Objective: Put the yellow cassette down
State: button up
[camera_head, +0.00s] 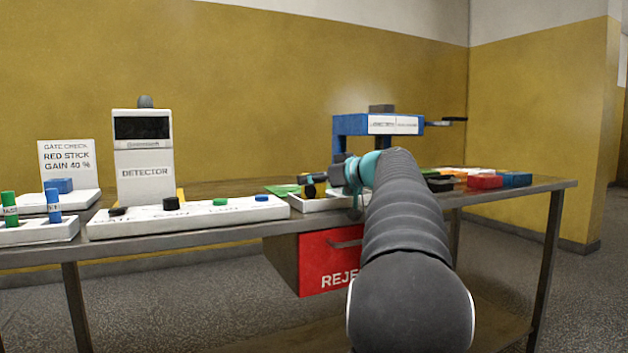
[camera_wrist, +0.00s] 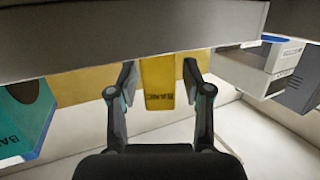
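The yellow cassette (camera_wrist: 158,85) stands upright between the two fingers of my gripper (camera_wrist: 158,83) in the wrist view, with dark lettering on its face. The fingers are spread to either side of it, and a narrow gap shows beside the cassette. Its lower end is close to a pale surface. In the head view my gripper (camera_head: 311,183) is low over a small white tray (camera_head: 322,204) on the bench, and a small bit of yellow shows there. My arm and the gripper hide much of this spot.
A white detector (camera_head: 144,172) and a strip with coloured buttons (camera_head: 188,217) stand left. A blue frame machine (camera_head: 351,125) stands behind my arm. Coloured blocks, one red (camera_head: 485,182), lie at the right. A red reject bin (camera_head: 327,262) hangs under the bench edge.

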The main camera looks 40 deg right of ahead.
jog(key=shift+s+r+p, duration=0.1)
jog(key=shift+r+p, duration=0.15)
jog(key=shift+p, duration=0.05)
jog(key=b+v, duration=0.1)
jog(key=v, duration=1)
jog(key=shift+s, duration=0.4)
